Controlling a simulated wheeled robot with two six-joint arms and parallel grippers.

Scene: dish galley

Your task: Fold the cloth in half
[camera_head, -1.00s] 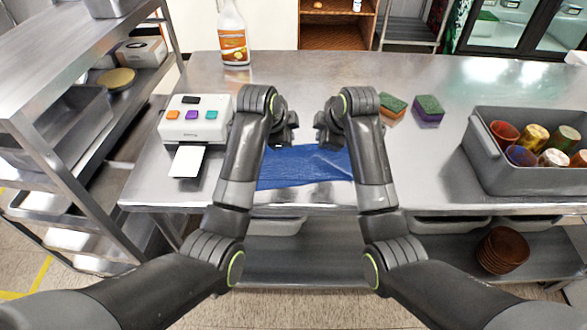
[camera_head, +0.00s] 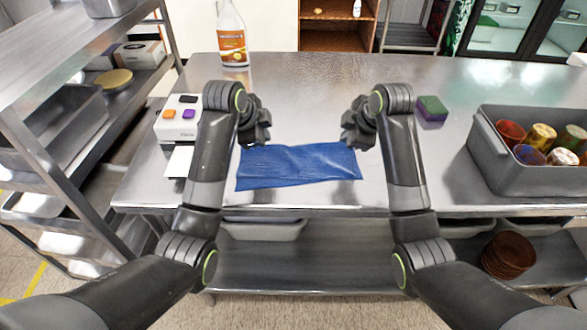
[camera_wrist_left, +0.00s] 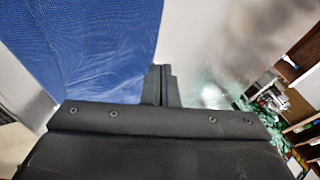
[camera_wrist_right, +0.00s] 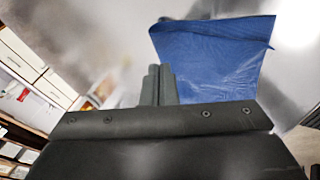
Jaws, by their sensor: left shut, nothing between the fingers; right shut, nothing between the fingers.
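The blue cloth (camera_head: 298,167) lies on the steel table near its front edge, as a wide, slightly wrinkled strip between my two arms. My left gripper (camera_head: 258,138) is shut and empty by the cloth's far left corner. My right gripper (camera_head: 352,138) is shut and empty by the far right corner. In the left wrist view the cloth (camera_wrist_left: 95,45) fills the upper left beside the shut fingers (camera_wrist_left: 160,84). In the right wrist view the cloth (camera_wrist_right: 215,55) shows right of the shut fingers (camera_wrist_right: 158,84), with a layered edge at its top.
A white box with coloured buttons (camera_head: 166,125) stands left, partly behind my left arm. A spray bottle (camera_head: 232,40) stands at the back. A sponge (camera_head: 432,110) and a grey bin (camera_head: 487,145) of cups are on the right. The table's middle back is clear.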

